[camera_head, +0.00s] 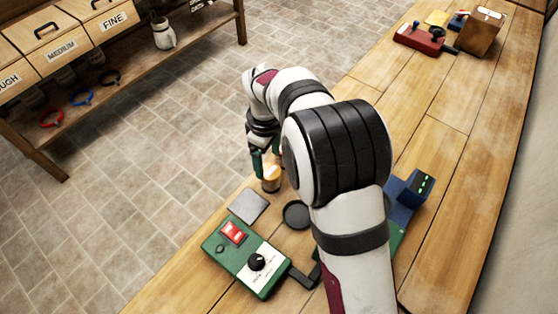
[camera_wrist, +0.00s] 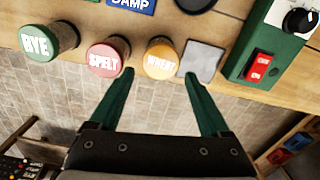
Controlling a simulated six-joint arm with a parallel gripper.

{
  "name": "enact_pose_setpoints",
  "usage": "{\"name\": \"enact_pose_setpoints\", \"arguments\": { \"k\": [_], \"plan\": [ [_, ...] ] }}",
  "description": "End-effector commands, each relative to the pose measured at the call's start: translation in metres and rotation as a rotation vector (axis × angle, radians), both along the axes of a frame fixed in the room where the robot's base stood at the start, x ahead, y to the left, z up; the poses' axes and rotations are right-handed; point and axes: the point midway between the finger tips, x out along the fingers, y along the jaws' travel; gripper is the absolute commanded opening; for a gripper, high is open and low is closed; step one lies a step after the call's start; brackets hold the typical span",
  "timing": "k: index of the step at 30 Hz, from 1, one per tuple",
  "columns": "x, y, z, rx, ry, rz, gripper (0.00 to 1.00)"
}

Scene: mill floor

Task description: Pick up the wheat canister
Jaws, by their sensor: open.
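The wheat canister (camera_wrist: 161,58) has a yellow-orange lid marked WHEAT and stands upright near the bench edge. It also shows in the head view (camera_head: 271,181), just below my gripper (camera_head: 265,160). In the wrist view my gripper (camera_wrist: 159,76) is open and empty, its two green fingers apart. The wheat canister appears just beyond the gap between the fingertips, apart from both. The pink SPELT canister (camera_wrist: 106,58) stands to its left, close to the left fingertip. The green RYE canister (camera_wrist: 49,42) is farther left.
A grey square pad (camera_wrist: 202,59) lies right of the wheat canister. Beyond it is a green box with a red switch (camera_wrist: 262,67). A dark round dish (camera_head: 296,214) lies on the bench. A shelf with flour bins (camera_head: 60,48) stands across the tiled floor.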

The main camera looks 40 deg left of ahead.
Motion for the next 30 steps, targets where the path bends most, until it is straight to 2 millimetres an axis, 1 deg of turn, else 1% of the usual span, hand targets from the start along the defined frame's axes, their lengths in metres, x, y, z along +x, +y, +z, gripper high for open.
{"name": "enact_pose_setpoints", "arguments": {
  "k": [1,3,7,11,13,16,21,22,23,24,26,30],
  "plan": [
    [-0.001,-0.001,-0.013,-0.003,0.003,-0.001,0.81],
    [0.0,-0.001,-0.026,-0.002,0.002,-0.002,0.81],
    [0.0,-0.002,-0.041,-0.001,0.002,-0.003,0.81],
    [0.0,-0.009,-0.068,-0.002,0.003,-0.004,0.81],
    [0.0,-0.009,-0.08,-0.001,0.001,-0.003,0.81],
    [0.0,-0.009,-0.088,0.0,-0.001,-0.003,0.81],
    [0.0,-0.009,-0.088,0.001,-0.001,-0.004,0.81],
    [0.0,-0.009,-0.088,0.001,-0.001,-0.004,0.79],
    [0.0,-0.009,-0.088,0.001,-0.001,-0.004,0.74],
    [0.0,-0.009,-0.088,0.001,-0.001,-0.004,0.66],
    [0.0,-0.009,-0.088,0.001,-0.001,-0.004,0.56],
    [0.0,-0.009,-0.088,0.001,-0.001,-0.004,0.3]
  ]
}}
